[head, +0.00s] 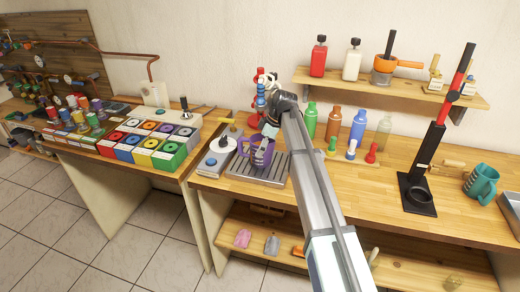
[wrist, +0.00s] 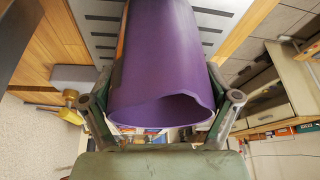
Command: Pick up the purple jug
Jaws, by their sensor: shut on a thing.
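The purple jug (head: 258,152) is upright at the grey slatted tray (head: 285,180) on the wooden workbench. In the wrist view the purple jug (wrist: 165,65) fills the middle, with its open rim facing the camera. My gripper (wrist: 160,105) has one finger on each side of the jug, shut on it near the rim. In the head view my gripper (head: 265,128) comes down on the jug from above, and my arm covers part of what is behind. I cannot tell whether the jug's base touches the tray.
A grey device with a white dial (head: 222,145) stands close left of the jug. Green (head: 311,120), orange and blue bottles stand behind, right of my arm. A teal jug (head: 482,181) and a black stand (head: 418,190) are farther right.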

